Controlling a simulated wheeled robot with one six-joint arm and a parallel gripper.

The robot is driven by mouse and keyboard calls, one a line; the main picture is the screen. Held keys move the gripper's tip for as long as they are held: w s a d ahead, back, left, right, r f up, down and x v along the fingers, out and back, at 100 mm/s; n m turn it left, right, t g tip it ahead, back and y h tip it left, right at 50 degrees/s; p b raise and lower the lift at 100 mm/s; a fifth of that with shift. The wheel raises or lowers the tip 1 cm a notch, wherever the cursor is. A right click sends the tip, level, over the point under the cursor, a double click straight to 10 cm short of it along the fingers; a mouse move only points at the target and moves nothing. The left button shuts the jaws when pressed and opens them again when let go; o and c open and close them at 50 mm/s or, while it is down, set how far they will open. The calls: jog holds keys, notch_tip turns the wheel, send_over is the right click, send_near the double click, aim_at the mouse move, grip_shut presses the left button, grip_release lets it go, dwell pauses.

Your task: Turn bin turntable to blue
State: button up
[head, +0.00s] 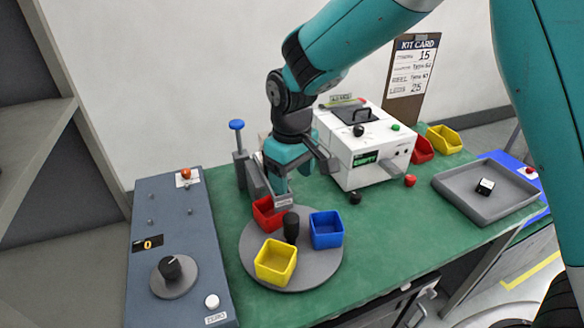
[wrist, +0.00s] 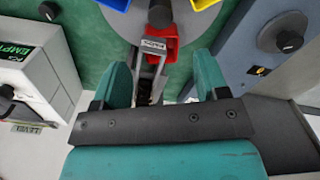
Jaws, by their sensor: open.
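The round grey bin turntable (head: 318,273) lies on the green bench with a black upright knob (head: 291,228) at its centre. The red bin (head: 266,213) is at its back, the blue bin (head: 326,230) at its right and the yellow bin (head: 275,262) at its front. My gripper (head: 290,175) is open and empty, above and behind the red bin. In the wrist view, a grey bracket with a small label (wrist: 153,45) shows between my fingers (wrist: 163,82), beside the red bin (wrist: 168,50). The label's text is too small to read.
A white box labelled EMPTY (head: 363,150) stands behind right. A blue-topped plunger (head: 237,126) stands behind the turntable. A blue-grey panel (head: 210,255) with a dial (head: 171,268) lies left. A grey tray (head: 455,197) is at right. The bench front right of the turntable is clear.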

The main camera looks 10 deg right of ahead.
jog(key=shift+r, duration=1.5)
